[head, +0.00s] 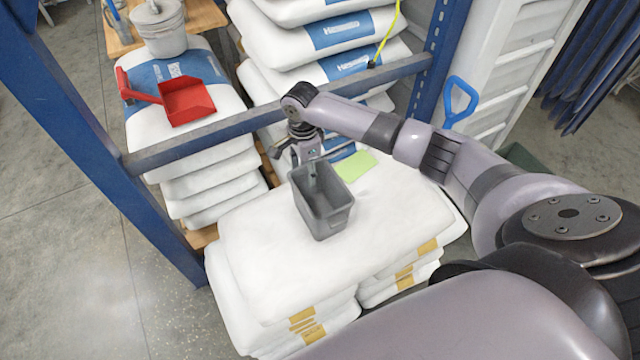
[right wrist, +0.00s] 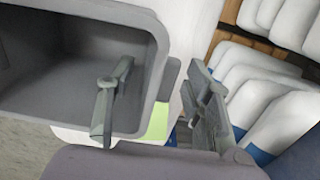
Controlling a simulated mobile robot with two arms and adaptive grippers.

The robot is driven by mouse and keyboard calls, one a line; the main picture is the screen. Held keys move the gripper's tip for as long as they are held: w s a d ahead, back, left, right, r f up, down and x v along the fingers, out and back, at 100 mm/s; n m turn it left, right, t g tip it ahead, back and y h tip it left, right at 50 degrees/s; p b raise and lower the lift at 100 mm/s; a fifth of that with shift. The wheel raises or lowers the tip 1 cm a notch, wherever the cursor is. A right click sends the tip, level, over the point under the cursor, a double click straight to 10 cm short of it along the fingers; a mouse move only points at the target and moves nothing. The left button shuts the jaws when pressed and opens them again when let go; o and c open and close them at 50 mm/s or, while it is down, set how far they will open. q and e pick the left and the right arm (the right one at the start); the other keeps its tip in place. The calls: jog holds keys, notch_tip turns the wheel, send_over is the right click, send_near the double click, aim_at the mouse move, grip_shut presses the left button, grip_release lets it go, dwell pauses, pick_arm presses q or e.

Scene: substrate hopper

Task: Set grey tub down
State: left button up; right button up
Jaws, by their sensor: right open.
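The grey tub (head: 325,215) appears to rest upright on the top white sack (head: 265,255) of the near stack, in the head view. Its open top faces me and no contents show in it. My right gripper (head: 303,160) is at the tub's far end wall. In the right wrist view the tub (right wrist: 150,65) fills the left side. One finger of my right gripper (right wrist: 160,105) is inside the tub and the other is outside, with the wall between them and a gap beside it. The jaws are open. My left gripper is not in view.
A green sheet (head: 355,165) lies behind the tub on the sacks. A grey crossbar (head: 225,130) and blue posts (head: 75,100) stand close to my arm. Bare sack lies right of the tub.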

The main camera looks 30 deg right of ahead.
grip_shut()
dwell(0.6)
dwell(0.3)
